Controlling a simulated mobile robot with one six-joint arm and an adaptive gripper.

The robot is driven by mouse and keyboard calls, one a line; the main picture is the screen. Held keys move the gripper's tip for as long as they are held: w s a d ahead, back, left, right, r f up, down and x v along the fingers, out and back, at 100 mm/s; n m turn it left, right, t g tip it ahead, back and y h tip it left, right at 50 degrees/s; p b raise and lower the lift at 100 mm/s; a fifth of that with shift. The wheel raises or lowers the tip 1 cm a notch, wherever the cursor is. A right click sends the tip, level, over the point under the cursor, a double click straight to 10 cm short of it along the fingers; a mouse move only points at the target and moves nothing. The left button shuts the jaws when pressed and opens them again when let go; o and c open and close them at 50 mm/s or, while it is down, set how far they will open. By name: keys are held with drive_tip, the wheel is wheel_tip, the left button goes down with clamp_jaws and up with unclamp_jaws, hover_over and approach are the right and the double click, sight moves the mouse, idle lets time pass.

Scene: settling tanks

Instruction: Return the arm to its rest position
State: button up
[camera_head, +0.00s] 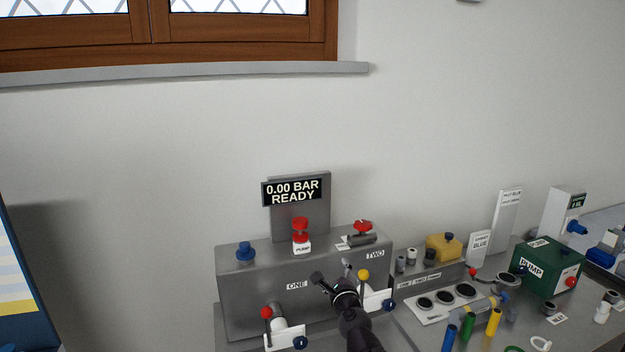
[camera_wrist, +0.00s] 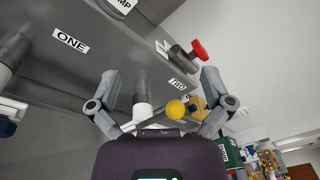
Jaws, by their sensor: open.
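My gripper (camera_head: 334,282) is in front of the grey test bench (camera_head: 245,295), between the labels ONE and TWO. In the wrist view my gripper (camera_wrist: 162,88) has its fingers spread wide apart and holds nothing. Between the fingers in that view are a grey and white pipe fitting (camera_wrist: 142,108) and a yellow ball knob (camera_wrist: 176,109). The yellow knob also shows in the head view (camera_head: 363,275), just right of my gripper. Whether a finger touches the fitting, I cannot tell.
On the bench top are a red pump button (camera_head: 300,229), a blue knob (camera_head: 246,252) and a red-handled valve (camera_head: 362,227). The display (camera_head: 292,190) reads 0.00 BAR READY. A red-knobbed lever (camera_head: 266,312) stands at left. A green pump box (camera_head: 547,267) and several small parts are at right.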

drive_tip(key=s+f+n+g+y, duration=0.1)
drive_tip(key=s+f+n+g, duration=0.2)
drive_tip(key=f+n+g, duration=0.4)
drive_tip(key=s+f+n+g+y, duration=0.15)
drive_tip(key=s+f+n, duration=0.3)
drive_tip(key=n, duration=0.45)
drive_tip(key=s+d+f+n+g+h, duration=0.5)
drive_tip(key=s+d+f+n+g, duration=0.2)
drive_tip(key=s+d, duration=0.4)
drive_tip(key=shift+s+f+n+g+h, duration=0.2)
drive_tip(key=shift+n+g+h, duration=0.25)
drive_tip(key=shift+g, duration=0.7)
